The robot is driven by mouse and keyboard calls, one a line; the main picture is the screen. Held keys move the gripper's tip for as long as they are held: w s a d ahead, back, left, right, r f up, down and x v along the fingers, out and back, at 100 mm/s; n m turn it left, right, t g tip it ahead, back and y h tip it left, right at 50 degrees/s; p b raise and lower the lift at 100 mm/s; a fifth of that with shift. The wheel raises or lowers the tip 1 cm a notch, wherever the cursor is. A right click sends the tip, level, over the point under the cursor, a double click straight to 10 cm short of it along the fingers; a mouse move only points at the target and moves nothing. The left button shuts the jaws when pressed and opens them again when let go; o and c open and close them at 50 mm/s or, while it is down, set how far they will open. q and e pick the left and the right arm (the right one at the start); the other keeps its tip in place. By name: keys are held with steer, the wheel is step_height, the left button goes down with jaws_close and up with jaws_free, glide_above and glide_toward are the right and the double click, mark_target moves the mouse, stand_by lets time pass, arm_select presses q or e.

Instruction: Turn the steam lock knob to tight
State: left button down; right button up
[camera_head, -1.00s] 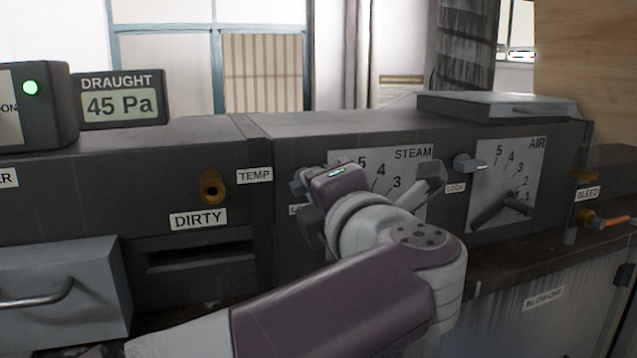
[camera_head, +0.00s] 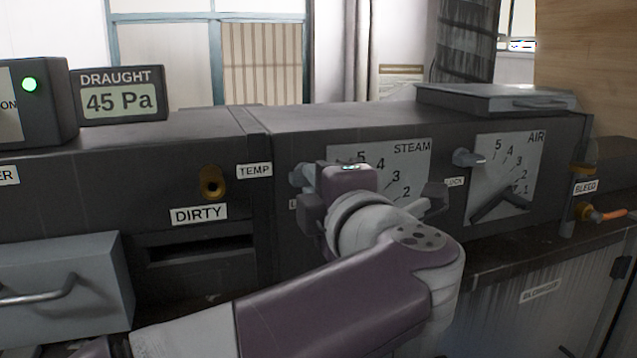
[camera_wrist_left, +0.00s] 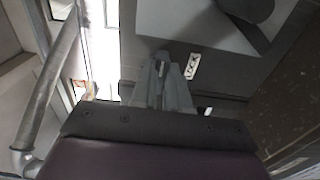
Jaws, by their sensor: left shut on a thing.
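The steam lock knob (camera_head: 300,175) is a small grey knob on the dark front, left of the white STEAM dial (camera_head: 410,150). Only part of it shows beside my left gripper (camera_head: 312,184), which comes from below right. In the left wrist view, the two grey fingers (camera_wrist_left: 160,66) are close together and shut at the panel, beside the LOCK label (camera_wrist_left: 191,66). The gripped knob is mostly hidden between them. Its pointing direction cannot be made out. My right gripper does not show.
The dark steam lever (camera_head: 434,197) is right of my wrist. The AIR dial (camera_head: 512,165) has its own lock knob (camera_head: 468,157) and lever. A grey drawer (camera_head: 70,290) with a handle juts out at lower left. The BLEED valve (camera_head: 583,200) is far right.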

arm_select(q)
steer(key=c, duration=1.1)
jaws_free()
steer(key=b+v, duration=0.5)
steer(key=v, duration=0.7)
steer(key=shift+s+d, duration=0.15)
steer(key=shift+s, duration=0.2)
